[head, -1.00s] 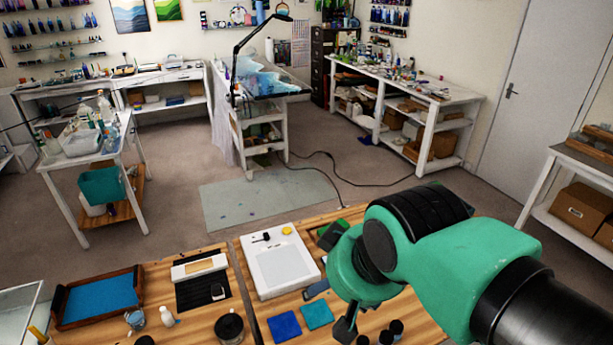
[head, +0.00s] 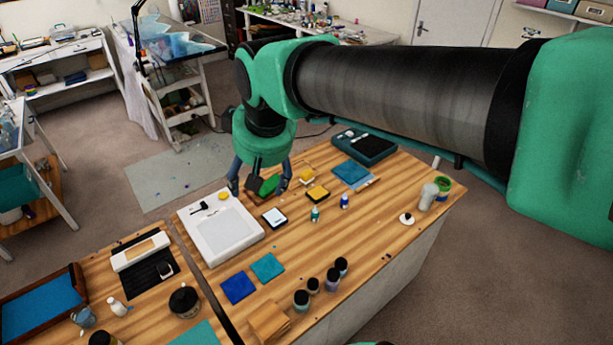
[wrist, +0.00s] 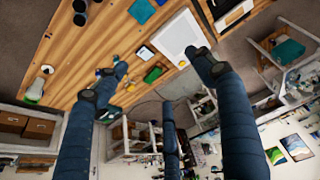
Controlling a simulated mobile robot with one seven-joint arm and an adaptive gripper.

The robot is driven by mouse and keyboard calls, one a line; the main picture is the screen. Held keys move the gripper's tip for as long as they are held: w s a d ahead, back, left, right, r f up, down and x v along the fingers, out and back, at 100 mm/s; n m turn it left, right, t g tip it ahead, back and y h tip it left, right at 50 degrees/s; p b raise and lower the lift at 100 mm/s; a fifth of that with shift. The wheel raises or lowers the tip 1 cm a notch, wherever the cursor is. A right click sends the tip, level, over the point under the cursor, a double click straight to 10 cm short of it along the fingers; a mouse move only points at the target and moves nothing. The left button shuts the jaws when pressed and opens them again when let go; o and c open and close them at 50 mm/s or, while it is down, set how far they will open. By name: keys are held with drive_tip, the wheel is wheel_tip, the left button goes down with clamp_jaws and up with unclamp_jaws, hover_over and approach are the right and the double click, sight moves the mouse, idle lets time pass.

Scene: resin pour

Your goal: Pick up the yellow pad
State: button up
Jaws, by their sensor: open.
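The yellow pad (head: 317,193) lies on the wooden table in the head view, flat, with a dark border around its yellow top. My gripper (head: 260,183) is open, to the left of the pad, above the table's far edge. Its fingers are spread apart and nothing is held between them. In the wrist view the two fingers of my gripper (wrist: 157,75) stand wide apart, with a green object (wrist: 153,75) seen in the gap. The yellow pad is small and partly hidden by a finger there.
A white board (head: 220,232) lies left of the pad. A small white-topped device (head: 274,217), little bottles (head: 315,214) and a blue pad (head: 354,174) are close to it. Several dark jars (head: 302,300) stand near the front. The table between them is mostly clear.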

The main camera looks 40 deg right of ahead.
drive_tip(key=w+d+g+p, duration=0.1)
drive_tip(key=w+d, duration=0.3)
drive_tip(key=w, duration=0.3)
drive_tip(key=w+d+p, duration=0.1)
drive_tip(key=w+d, duration=0.3)
drive_tip(key=w, duration=0.2)
drive_tip(key=g+p, duration=0.4)
drive_tip(key=p, duration=0.1)
hover_over(308, 172)
wheel_tip(308, 172, down, 33)
drive_tip(key=shift+s+a+n, duration=0.1)
drive_tip(key=shift+n, duration=0.3)
drive_tip(key=shift+f, duration=0.1)
drive_tip(key=shift+f, duration=4.25)
drive_tip(key=shift+f, duration=0.1)
drive_tip(key=shift+f, duration=2.45)
